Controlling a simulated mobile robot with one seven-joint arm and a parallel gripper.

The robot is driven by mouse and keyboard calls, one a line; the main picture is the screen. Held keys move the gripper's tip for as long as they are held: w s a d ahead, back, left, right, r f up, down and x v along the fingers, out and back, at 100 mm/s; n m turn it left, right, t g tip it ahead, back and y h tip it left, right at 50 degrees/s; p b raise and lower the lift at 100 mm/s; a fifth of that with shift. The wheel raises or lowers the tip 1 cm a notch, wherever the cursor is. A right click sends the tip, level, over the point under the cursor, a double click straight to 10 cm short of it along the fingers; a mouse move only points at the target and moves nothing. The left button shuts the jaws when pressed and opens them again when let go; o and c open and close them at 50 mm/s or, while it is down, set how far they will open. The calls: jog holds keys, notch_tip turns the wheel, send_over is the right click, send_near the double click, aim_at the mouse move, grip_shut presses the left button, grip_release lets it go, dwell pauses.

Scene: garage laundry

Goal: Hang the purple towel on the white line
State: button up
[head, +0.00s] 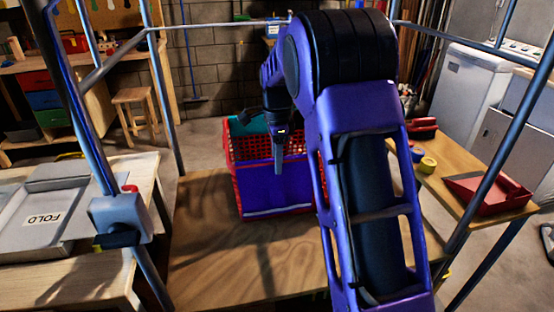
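The purple towel (262,188) hangs over the front of a red basket (240,147), with a pale stripe near its lower edge. My gripper (279,172) points down in front of the towel's upper part. I see its fingers edge-on, so I cannot tell whether they are open or touch the towel. A thin pale line (220,25), which looks like the white line, runs across the top between metal posts. My arm hides part of it and the basket's right side.
The basket stands on a wooden table (205,260). A teal cloth (247,124) lies inside it. Metal posts (160,85) rise around the table. A red dustpan-like tray (487,192) is at right. The table's front left is clear.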

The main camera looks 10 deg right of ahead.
grip_shut()
jog(key=shift+r, duration=0.1)
jog(key=shift+r+p, duration=3.55)
jog(key=shift+r, duration=0.85)
